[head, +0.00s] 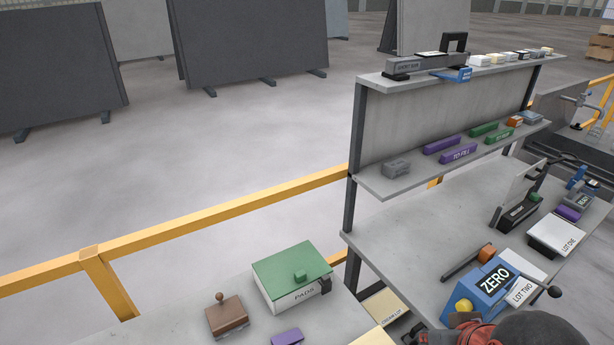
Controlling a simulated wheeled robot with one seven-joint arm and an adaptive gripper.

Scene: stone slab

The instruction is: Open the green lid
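The green lid (280,262) lies flat and closed on a white box (290,302) labelled PADS, on the near bench at bottom centre. A small green knob (299,275) stands on top of the lid. A dark latch-like piece (325,286) sits at the box's right corner. Dark and red parts of what looks like my arm show at the bottom edge, right of the box and apart from it. A small dark piece (418,329) there may be my gripper; it is cut off, and its fingers cannot be made out.
A brown stamp-like block (227,315) stands left of the box, and a purple block (287,337) lies in front. A yellow rail (200,222) runs behind. A shelved bench (410,225) with a blue ZERO box (480,292) stands to the right.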

